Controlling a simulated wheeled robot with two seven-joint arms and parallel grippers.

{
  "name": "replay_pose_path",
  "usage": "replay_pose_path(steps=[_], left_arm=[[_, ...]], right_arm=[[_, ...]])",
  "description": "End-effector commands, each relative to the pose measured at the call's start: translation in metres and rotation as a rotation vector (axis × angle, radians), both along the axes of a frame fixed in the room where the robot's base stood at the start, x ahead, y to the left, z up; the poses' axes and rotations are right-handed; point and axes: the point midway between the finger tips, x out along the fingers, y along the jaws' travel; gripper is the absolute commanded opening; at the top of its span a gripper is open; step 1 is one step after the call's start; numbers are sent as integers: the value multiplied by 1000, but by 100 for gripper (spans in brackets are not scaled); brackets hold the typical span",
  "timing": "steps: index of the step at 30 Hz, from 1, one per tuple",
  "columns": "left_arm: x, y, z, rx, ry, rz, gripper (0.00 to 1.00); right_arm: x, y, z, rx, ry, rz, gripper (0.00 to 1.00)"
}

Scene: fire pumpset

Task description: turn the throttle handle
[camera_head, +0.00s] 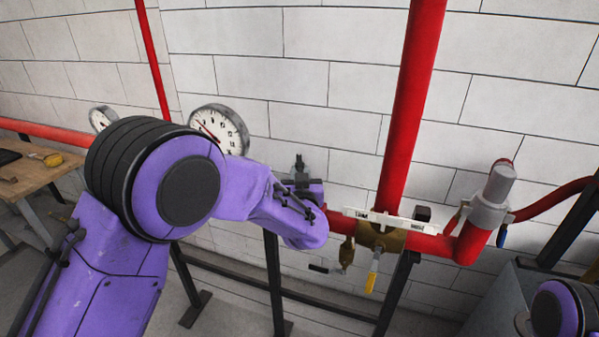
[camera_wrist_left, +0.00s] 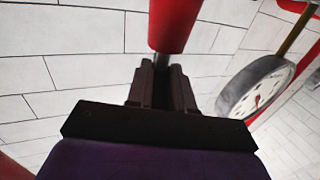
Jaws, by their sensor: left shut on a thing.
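My left arm comes in from the left. Its dark gripper (camera_head: 304,186) is partly hidden by its own purple wrist. In the left wrist view the two dark fingers (camera_wrist_left: 163,84) are close together, shut at the grey stem below a red cylinder. This red piece, which looks like the throttle handle (camera_wrist_left: 173,25), runs up out of the top of that view. In the head view the handle cannot be made out behind my arm. My right gripper is out of view; only a purple part of my right arm shows at the lower right.
A round gauge (camera_head: 220,128) stands behind my left arm, with a smaller gauge (camera_head: 102,118) farther left. A red vertical pipe (camera_head: 409,100) meets a brass valve (camera_head: 381,238) with a yellow lever (camera_head: 372,274). A wooden table (camera_head: 40,172) is at the left.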

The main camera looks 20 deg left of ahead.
Motion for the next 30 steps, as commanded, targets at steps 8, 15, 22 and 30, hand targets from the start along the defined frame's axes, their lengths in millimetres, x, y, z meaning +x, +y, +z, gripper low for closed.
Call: replay_pose_path(steps=[8, 15, 22, 30], left_arm=[[0, 0, 1, -2, -2, 0, 32], [0, 1, 0, -2, -2, 0, 43], [-19, -7, -2, 0, -2, -3, 43], [-78, -28, -2, 1, -3, -2, 43]], right_arm=[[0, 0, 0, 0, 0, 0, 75], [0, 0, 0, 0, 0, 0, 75], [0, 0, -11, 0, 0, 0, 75], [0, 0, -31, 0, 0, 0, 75]])
